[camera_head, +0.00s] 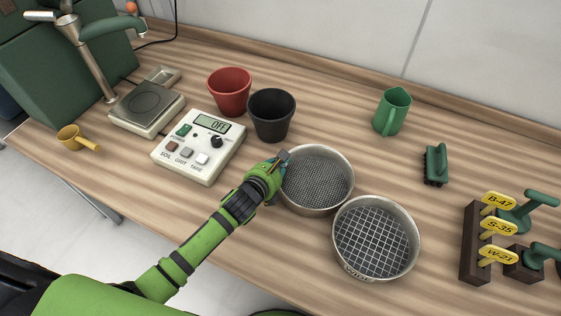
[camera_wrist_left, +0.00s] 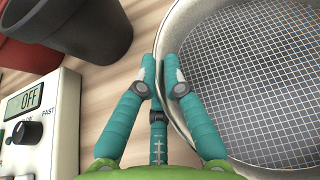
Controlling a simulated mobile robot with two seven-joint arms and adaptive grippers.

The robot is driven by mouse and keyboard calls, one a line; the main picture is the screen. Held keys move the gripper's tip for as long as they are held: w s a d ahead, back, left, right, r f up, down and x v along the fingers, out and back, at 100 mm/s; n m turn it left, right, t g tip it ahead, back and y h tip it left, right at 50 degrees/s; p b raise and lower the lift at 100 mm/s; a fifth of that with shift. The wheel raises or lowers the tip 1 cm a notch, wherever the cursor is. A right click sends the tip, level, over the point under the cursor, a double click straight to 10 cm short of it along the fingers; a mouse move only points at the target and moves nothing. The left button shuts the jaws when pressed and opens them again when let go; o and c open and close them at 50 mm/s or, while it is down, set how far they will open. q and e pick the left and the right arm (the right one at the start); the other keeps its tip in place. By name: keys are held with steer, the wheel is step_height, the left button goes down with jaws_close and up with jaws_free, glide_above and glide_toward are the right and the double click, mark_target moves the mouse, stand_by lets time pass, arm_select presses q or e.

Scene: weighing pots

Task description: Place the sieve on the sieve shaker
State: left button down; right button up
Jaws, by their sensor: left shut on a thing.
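A round metal sieve with fine mesh (camera_head: 318,182) appears to rest level on the table, right of the control box. My left gripper (camera_head: 282,158) is shut on its left rim. In the left wrist view, the fingers (camera_wrist_left: 161,72) pinch the rim of this sieve (camera_wrist_left: 255,75), one finger outside and one inside. A second metal sieve with coarser mesh (camera_head: 375,240) sits in front and to the right, close beside the first. I cannot identify a sieve shaker with certainty. My right gripper is not in view.
A control box reading OFF (camera_head: 198,150), a scale (camera_head: 145,112), a red pot (camera_head: 229,88) and a black pot (camera_head: 271,112) stand to the left. A green jug (camera_head: 392,112), green brush (camera_head: 435,165) and labelled rack (camera_head: 475,240) stand right. Table (camera_head: 330,110) behind the sieves is clear.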

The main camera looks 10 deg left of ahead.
arm_select(q)
steer(key=shift+f, duration=0.1)
steer(key=c, duration=1.4)
jaws_free()
steer(key=shift+o, duration=0.2)
steer(key=shift+r, duration=0.2)
steer(key=v, duration=1.1)
steer(key=shift+s+f, duration=0.1)
steer(key=shift+s, duration=0.05)
steer(key=shift+o, duration=0.7)
steer(key=shift+s+a, duration=0.1)
steer(key=shift+s, duration=0.25)
steer(key=shift+r, duration=0.25)
